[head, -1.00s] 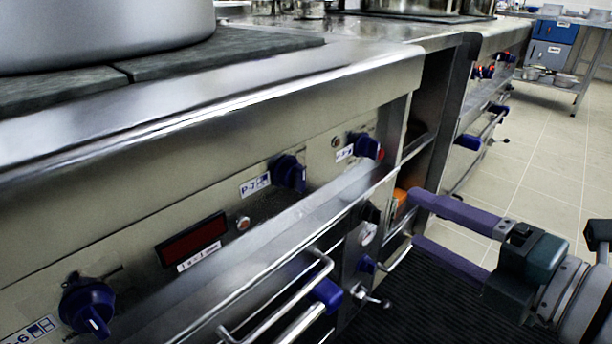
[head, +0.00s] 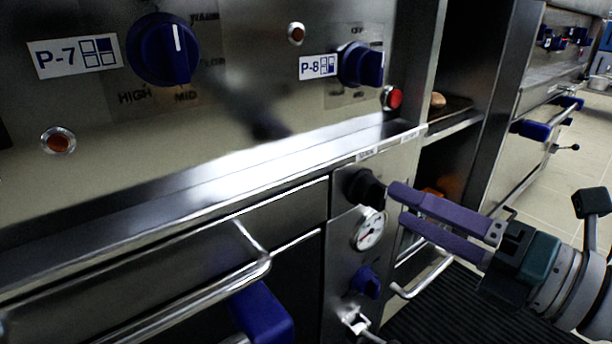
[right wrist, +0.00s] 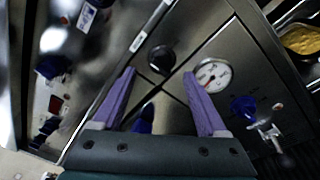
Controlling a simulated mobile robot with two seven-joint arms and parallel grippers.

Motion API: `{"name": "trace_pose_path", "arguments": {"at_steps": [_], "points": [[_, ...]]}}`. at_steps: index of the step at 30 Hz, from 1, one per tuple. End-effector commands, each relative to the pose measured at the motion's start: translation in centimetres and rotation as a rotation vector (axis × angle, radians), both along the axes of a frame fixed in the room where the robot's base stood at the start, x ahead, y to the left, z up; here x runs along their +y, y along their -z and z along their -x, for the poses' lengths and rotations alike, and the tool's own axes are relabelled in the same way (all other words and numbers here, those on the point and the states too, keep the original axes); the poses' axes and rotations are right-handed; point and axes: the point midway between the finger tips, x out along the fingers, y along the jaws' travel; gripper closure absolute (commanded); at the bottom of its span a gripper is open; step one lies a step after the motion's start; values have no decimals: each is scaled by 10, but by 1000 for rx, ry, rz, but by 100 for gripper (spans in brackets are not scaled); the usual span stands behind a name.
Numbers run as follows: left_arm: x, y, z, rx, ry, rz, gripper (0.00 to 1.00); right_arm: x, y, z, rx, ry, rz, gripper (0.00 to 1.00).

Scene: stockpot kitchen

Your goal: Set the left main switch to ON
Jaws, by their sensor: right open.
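A black rotary knob (head: 362,188) sits at the top of the narrow steel panel, below a small label (head: 366,154); I take it for the left main switch. Its setting is not readable. My right gripper (head: 394,206) is open and empty just right of the knob in the head view. In the right wrist view, the black knob (right wrist: 161,60) shows between and just beyond the two purple fingertips (right wrist: 159,73), apparently not touched. A second label (head: 413,134) is further right; whatever is below it is hidden behind the fingers. My left gripper is not in view.
Below the knob are a round gauge (head: 369,229), a blue knob (head: 366,281) and a metal tap (head: 355,320). Above, a steel ledge (head: 240,180) juts out under the P-7 knob (head: 163,50) and P-8 knob (head: 361,65). An oven handle (head: 190,295) protrudes left.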

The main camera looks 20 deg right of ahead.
Motion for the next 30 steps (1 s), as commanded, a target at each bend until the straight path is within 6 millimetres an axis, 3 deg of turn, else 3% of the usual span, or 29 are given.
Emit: {"name": "trace_pose_path", "arguments": {"at_steps": [7,18,30], "points": [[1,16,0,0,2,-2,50,16,2,-33,-1,0,-1,24],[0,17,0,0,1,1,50,19,0,-39,1,1,-1,24],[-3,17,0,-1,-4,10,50,19,0,-39,2,1,0,68]]}}
